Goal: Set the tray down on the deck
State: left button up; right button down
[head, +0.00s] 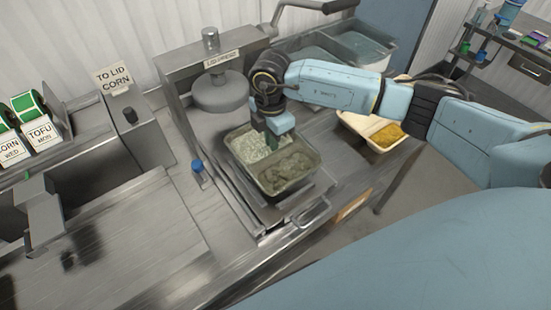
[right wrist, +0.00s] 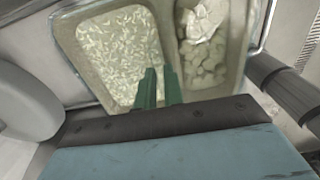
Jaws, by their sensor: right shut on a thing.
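A two-compartment tray (head: 293,184) is at the middle of the head view, in front of the press. One compartment holds white rice-like grains; the other holds pale grey-green chunks. My right gripper (head: 272,136) comes down onto the tray from above. In the right wrist view its green fingers (right wrist: 160,88) are close together at the tray's divider (right wrist: 167,38), shut on it. The tray is over a metal deck (head: 258,212) with a front handle. I cannot tell whether its underside touches the deck. My left gripper is not in view.
The press (head: 217,90) stands just behind and left of the tray. Another tray with yellow food (head: 386,137) is to the right, near my forearm.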

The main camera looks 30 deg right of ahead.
jog(key=shift+r+p, duration=1.1)
jog(key=shift+r, duration=0.45)
